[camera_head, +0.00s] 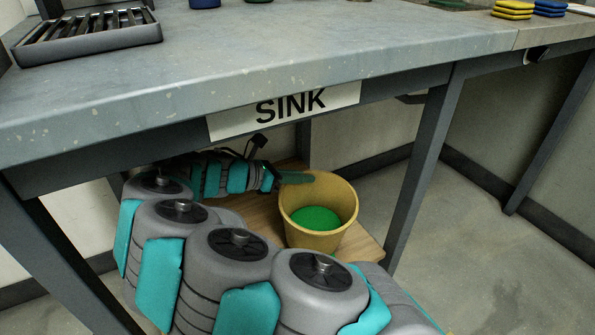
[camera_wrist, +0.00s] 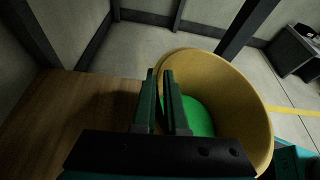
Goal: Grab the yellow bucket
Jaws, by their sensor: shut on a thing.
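The yellow bucket (camera_head: 300,230) is under the counter at the wooden shelf, upright or nearly so, with a green surface inside at its bottom. I cannot tell whether its base touches the shelf. My gripper (camera_head: 303,178) reaches in from the left under the counter, its green fingers at the bucket's left rim. In the wrist view, my gripper (camera_wrist: 164,73) has its two fingers close together, one on each side of the near-left rim of the bucket (camera_wrist: 245,90). It is shut on that rim. The fingers hide part of the rim.
The counter (camera_head: 270,60) with a SINK label (camera_head: 285,108) is above the bucket. A table leg (camera_head: 425,165) stands just right of it. The wooden shelf (camera_wrist: 60,125) is bare left of the bucket. Open floor (camera_head: 480,230) lies to the right.

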